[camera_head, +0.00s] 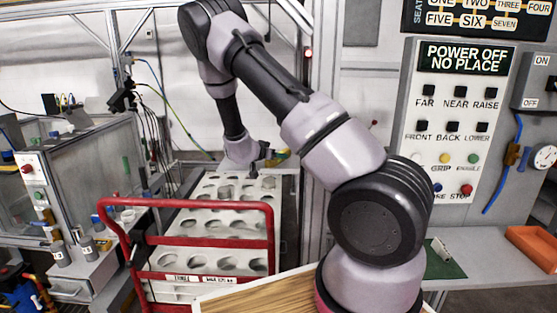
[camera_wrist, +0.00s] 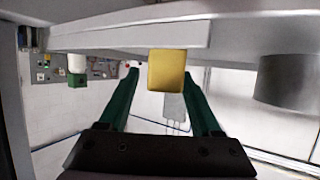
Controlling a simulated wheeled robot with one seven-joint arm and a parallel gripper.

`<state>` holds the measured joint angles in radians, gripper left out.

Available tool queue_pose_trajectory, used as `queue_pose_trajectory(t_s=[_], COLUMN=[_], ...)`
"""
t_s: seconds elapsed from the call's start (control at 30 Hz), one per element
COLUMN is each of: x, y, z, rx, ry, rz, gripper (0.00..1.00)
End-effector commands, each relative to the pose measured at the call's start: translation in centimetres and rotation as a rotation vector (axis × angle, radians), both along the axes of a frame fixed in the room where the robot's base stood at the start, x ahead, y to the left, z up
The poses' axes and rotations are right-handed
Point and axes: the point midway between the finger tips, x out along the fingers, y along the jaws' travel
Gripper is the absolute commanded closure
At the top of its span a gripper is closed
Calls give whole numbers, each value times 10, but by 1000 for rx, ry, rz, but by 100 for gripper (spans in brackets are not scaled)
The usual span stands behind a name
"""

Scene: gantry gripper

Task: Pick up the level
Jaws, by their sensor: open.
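The level appears to be the yellow block (camera_wrist: 167,70) in the wrist view, its end facing the camera. It lies against the pale surface that fills the top of that view. My gripper (camera_wrist: 160,76) is open, with its two dark green fingers pointing toward the block. The block shows between the fingertips, and I cannot tell whether it is beyond them or touching them. The fingers are too small to make out there.
A cart (camera_head: 216,208) with a holed top and red rails (camera_head: 190,204) stands below my arm. A control panel (camera_head: 452,140) is on the right, above a bench with an orange bin (camera_head: 533,246). A dark cylinder (camera_wrist: 287,82) is right of the block.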

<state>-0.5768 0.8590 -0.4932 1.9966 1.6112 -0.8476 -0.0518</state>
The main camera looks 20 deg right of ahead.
Motion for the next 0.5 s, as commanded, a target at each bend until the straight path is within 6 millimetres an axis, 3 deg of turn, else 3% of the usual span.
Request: queue_pose_trajectory(t_s=[0.13, 0.4, 0.43, 0.5], x=[10, 13, 13, 13], y=[-13, -15, -15, -15], z=[-7, -8, -8, -8], rx=[1, 1, 1, 1], ry=[1, 0, 0, 0], rz=[0, 2, 2, 2], gripper=[35, 35, 43, 69])
